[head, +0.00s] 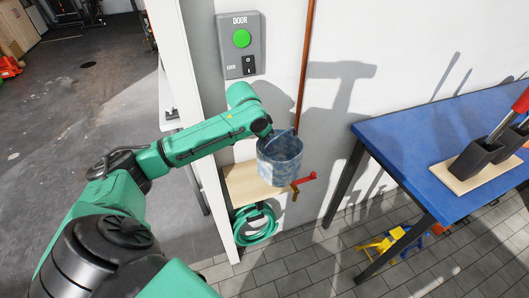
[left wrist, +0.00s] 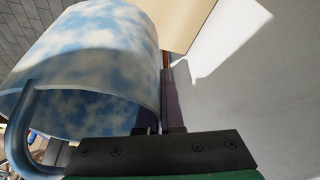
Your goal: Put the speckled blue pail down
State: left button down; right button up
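The speckled blue pail (head: 280,163) is near the middle of the head view, roughly upright, with its handle at the top. In the left wrist view the pail (left wrist: 95,60) fills the upper left, its open rim towards the camera. My left gripper (head: 271,134) is at the pail's upper rim, partly hidden. In the left wrist view its dark fingers (left wrist: 162,118) stand on either side of the pail's wall, closed on it. The pail overlaps a small wooden shelf (head: 240,186); I cannot tell whether it touches it. My right gripper is out of view.
A red-handled tap (head: 306,179) is beside the pail, and a green coiled hose (head: 255,224) hangs below the shelf. A grey door switch box (head: 240,45) is on the wall above. A blue table (head: 400,140) stands right, with dark holders (head: 475,157) on a wooden board.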

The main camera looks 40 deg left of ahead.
pick_arm(q)
jog(key=f, duration=0.2)
jog(key=w+a+f+p, duration=0.1)
jog(key=f, duration=0.3)
jog(key=shift+w+a+f, duration=0.15)
jog(key=shift+a+f, duration=0.05)
jog(key=shift+a, duration=0.15)
jog(key=shift+w+a+f+p, duration=0.1)
jog(key=shift+a+f+p, duration=0.05)
jog(key=shift+f+p, duration=0.15)
jog(key=shift+f, duration=0.15)
jog(key=c, duration=1.1)
grip_release()
jog(key=v, duration=1.2)
